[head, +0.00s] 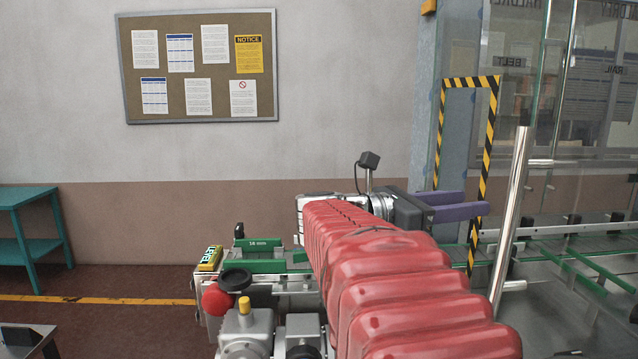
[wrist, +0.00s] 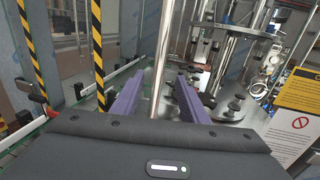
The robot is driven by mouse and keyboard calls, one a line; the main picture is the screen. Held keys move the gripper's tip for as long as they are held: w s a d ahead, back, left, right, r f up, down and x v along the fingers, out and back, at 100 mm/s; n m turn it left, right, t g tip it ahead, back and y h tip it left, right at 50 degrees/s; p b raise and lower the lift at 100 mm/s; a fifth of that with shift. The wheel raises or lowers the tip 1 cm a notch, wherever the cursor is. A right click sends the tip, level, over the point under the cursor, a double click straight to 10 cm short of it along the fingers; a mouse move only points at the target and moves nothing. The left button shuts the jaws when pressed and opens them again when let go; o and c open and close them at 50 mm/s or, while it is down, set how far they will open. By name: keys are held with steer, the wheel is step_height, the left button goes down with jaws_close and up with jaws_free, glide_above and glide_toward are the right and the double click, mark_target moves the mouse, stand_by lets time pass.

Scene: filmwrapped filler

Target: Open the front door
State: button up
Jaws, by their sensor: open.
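The front door (head: 590,110) is a clear panel at the right of the head view; whether it is fully shut is hard to tell. Its handle (head: 511,215) is a long, slightly slanted metal bar on two short mounts. My gripper (head: 482,203) has two purple fingers, open and empty, pointing right towards the handle. In the head view the fingertips end just left of the bar. In the wrist view the handle (wrist: 163,60) shows between the two fingers, without visible contact; how deep it sits is unclear.
A black-and-yellow striped frame (head: 491,120) stands behind my gripper. A green-railed conveyor (head: 262,266) with a red button (head: 217,299) lies left of my arm. Inside the machine is a round metal plate (wrist: 232,108). A teal table (head: 28,197) stands far left.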

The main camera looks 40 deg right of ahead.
mark_target(508, 198)
steer(key=x, duration=1.2)
steer(key=shift+s+d, duration=0.15)
steer(key=shift+d, duration=0.1)
jaws_close()
stand_by(0.3)
